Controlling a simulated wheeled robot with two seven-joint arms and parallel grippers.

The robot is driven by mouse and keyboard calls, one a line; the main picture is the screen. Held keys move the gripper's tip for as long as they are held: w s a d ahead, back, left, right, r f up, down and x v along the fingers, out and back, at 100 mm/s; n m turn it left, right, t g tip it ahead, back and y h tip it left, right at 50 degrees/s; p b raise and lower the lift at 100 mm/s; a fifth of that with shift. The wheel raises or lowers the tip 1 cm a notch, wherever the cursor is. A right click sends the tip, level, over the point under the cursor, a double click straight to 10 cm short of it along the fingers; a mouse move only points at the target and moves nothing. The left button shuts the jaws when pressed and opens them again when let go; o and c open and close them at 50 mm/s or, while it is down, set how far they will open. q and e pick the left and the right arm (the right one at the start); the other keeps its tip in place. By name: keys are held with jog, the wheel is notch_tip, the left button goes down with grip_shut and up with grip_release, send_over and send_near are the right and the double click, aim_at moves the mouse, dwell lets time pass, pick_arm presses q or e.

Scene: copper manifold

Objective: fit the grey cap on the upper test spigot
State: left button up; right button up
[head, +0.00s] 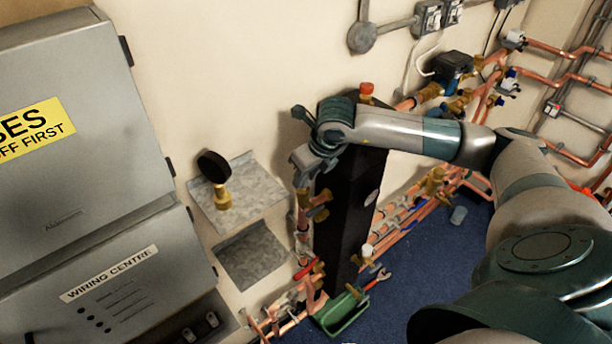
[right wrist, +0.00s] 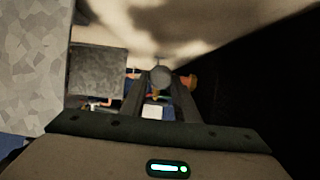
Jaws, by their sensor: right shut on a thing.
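My right gripper (head: 302,172) is beside the black column, above the copper pipes at the wall. In the right wrist view, its fingers (right wrist: 158,88) are shut on the round grey cap (right wrist: 160,77) at their tips. In the head view I cannot make out the cap. A brass fitting (head: 318,199), apparently the upper test spigot, sticks out just below the gripper, with another brass fitting (head: 320,214) under it. A brass end (right wrist: 190,82) shows right of the fingers in the wrist view. Cap and spigot look apart, but the distance is unclear. My left gripper is out of view.
The black column (head: 347,225) stands close to the gripper. Two grey metal shelves (head: 250,195) (head: 252,258) are left of it, the upper bearing a brass piece with a black disc (head: 216,178). A green tray (head: 342,314) sits below.

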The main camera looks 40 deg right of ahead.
jog(key=shift+b, duration=0.35)
dwell(0.8)
jog(key=shift+f+b, duration=0.9)
jog(key=shift+b, duration=0.1)
dwell(0.9)
jog(key=o, duration=1.1)
jog(key=shift+r, duration=0.2)
jog(key=b+v, duration=0.6)
jog(key=v, duration=1.1)
